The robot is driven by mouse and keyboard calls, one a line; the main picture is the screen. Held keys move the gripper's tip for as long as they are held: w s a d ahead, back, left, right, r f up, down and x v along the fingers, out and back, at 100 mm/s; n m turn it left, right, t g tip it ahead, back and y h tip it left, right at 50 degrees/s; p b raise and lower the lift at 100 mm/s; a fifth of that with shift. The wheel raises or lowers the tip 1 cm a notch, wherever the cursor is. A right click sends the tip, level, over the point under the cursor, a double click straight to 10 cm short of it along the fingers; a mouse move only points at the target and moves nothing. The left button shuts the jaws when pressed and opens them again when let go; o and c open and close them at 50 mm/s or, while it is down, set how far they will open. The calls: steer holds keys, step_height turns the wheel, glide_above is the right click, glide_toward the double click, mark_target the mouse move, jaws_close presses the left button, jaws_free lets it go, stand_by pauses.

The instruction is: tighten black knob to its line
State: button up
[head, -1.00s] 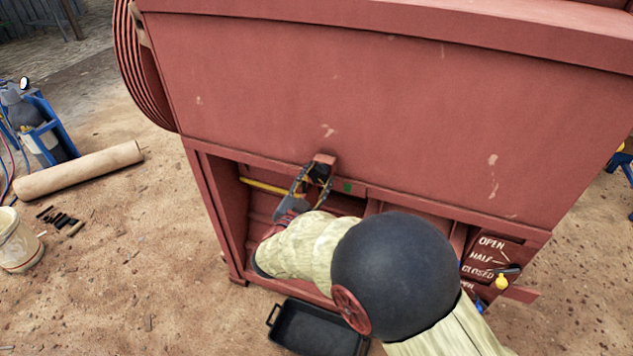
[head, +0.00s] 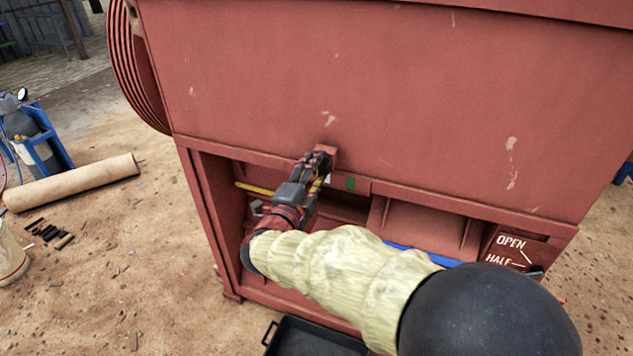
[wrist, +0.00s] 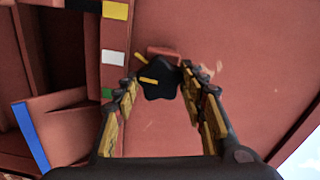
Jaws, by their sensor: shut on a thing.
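The black knob (wrist: 160,86) is star-shaped and sits at a small red block (wrist: 163,52) on the red machine. A yellow mark shows on the knob, and a short yellow line (wrist: 140,59) stands beside the block. In the wrist view the two yellow marks are apart and at different angles. My gripper (wrist: 160,76) is shut on the knob, one finger at each side. In the head view my gripper (head: 318,164) is at the same block under the big red panel, and its fingers hide the knob.
Coloured patches in yellow, white and green lie along the machine's rail (wrist: 114,55). A lever plate (head: 513,250) reads OPEN and HALF at right. A black tray (head: 315,338) lies on the ground below.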

steer(key=m+b, duration=0.2)
steer(key=m, duration=0.2)
steer(key=shift+f+m, duration=0.1)
steer(key=shift+m, duration=0.2)
stand_by(0.3)
steer(key=o, duration=1.2)
steer(key=shift+c, duration=0.2)
steer(key=shift+s, duration=0.15)
steer(key=v, duration=1.1)
steer(key=shift+s+a, duration=0.15)
steer(key=shift+s, duration=0.2)
